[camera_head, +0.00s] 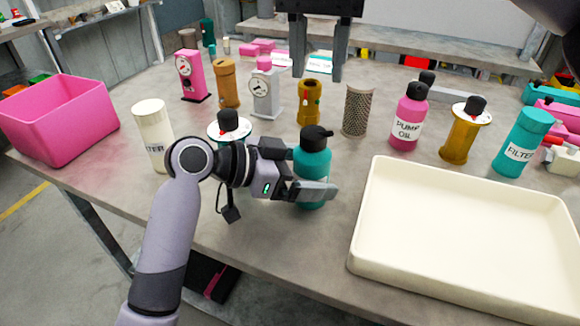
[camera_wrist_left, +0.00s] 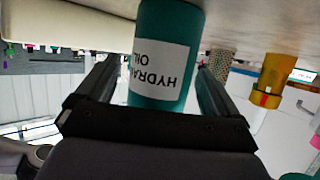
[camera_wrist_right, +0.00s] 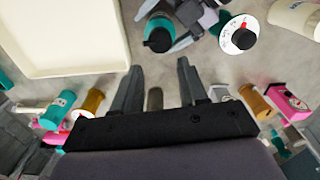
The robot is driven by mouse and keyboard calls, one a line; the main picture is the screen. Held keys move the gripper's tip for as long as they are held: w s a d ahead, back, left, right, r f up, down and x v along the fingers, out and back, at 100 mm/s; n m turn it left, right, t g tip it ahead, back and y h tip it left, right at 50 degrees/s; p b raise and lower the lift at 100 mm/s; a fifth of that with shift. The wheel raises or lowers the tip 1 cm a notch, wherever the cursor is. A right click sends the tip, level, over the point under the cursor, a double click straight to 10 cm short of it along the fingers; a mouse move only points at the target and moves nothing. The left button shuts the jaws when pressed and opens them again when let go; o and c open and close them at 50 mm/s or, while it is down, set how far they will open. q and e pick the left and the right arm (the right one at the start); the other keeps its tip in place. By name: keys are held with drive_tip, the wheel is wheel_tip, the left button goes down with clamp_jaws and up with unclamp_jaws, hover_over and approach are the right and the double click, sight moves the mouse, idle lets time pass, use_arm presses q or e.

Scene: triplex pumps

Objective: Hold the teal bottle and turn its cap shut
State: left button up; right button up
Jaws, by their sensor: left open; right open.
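The teal bottle (camera_head: 311,163) stands upright on the table, with its black cap (camera_head: 316,137) on top. Its label reading HYDRA OIL shows upside down in the left wrist view (camera_wrist_left: 160,65). My left gripper (camera_head: 314,176) is open, with its fingers on either side of the bottle's body; contact cannot be told. My right gripper (camera_head: 318,78) is open and empty, pointing down beyond the bottle. In the right wrist view the cap (camera_wrist_right: 158,40) lies ahead of the open fingers (camera_wrist_right: 159,66). Whether the cap is tight cannot be told.
A cream tray (camera_head: 366,215) lies right of the bottle. A white disc with a black knob (camera_head: 229,122) is close behind my left wrist. A white filter (camera_head: 152,130), a perforated cylinder (camera_head: 357,110) and a pink pump oil bottle (camera_head: 408,118) stand around. A pink bin (camera_head: 60,125) is far left.

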use_arm(q)
drive_tip(key=shift+w+d+f, duration=0.1)
drive_tip(key=shift+d+f, duration=0.05)
drive_tip(key=shift+d, duration=0.15)
drive_tip(key=c, duration=1.3)
use_arm(e)
drive_tip(key=shift+o, duration=1.2)
drive_tip(key=m+t+y, duration=0.2)
drive_tip(key=m+y, duration=0.2)
drive_tip(key=m, duration=1.8)
approach(315, 131)
drive_tip(key=x, duration=0.8)
drive_tip(key=shift+a+f, duration=0.2)
drive_tip(key=shift+f, duration=0.15)
